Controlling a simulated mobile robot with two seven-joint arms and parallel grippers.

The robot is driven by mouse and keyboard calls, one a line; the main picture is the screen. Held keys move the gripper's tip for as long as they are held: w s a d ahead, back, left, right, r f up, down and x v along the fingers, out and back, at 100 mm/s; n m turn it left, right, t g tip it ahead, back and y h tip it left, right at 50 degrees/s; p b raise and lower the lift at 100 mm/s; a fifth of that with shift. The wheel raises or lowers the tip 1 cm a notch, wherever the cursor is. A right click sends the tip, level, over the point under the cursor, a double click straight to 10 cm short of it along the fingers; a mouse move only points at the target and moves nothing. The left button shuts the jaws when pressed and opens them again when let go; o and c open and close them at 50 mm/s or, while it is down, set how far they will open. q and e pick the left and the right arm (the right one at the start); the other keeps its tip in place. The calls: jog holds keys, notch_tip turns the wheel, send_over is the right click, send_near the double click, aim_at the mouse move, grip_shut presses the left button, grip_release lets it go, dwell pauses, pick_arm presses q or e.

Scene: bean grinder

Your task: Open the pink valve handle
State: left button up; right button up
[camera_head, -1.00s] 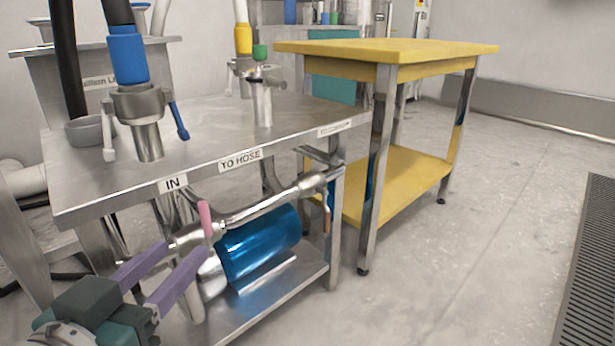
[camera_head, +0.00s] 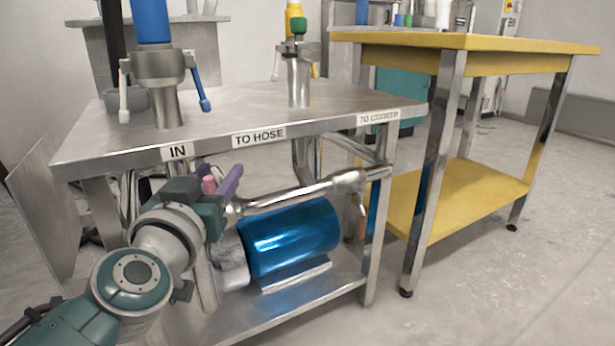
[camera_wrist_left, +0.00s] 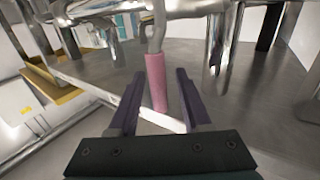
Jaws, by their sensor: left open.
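The pink valve handle (camera_head: 209,185) is on the metal pipework under the front edge of the steel table, below the IN label. In the head view only a small part of it shows, the rest hidden behind my left gripper (camera_head: 222,185). In the left wrist view the pink handle (camera_wrist_left: 156,82) hangs down from a bent metal rod. My left gripper (camera_wrist_left: 158,98) is open, its two purple fingers on either side of the handle's lower part. A gap shows on both sides, so the fingers are not shut on it. My right gripper is not in view.
The steel table (camera_head: 235,105) has a lower shelf with a blue cylinder (camera_head: 290,240) close to the right of my gripper. A metal pipe (camera_head: 300,195) runs above the cylinder. A yellow-topped table (camera_head: 480,41) stands to the right, with clear floor before it.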

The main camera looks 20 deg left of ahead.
pick_arm(q)
jog(key=shift+w+a, duration=0.1)
jog(key=shift+w, duration=0.05)
grip_shut()
dwell(0.4)
dwell(1.0)
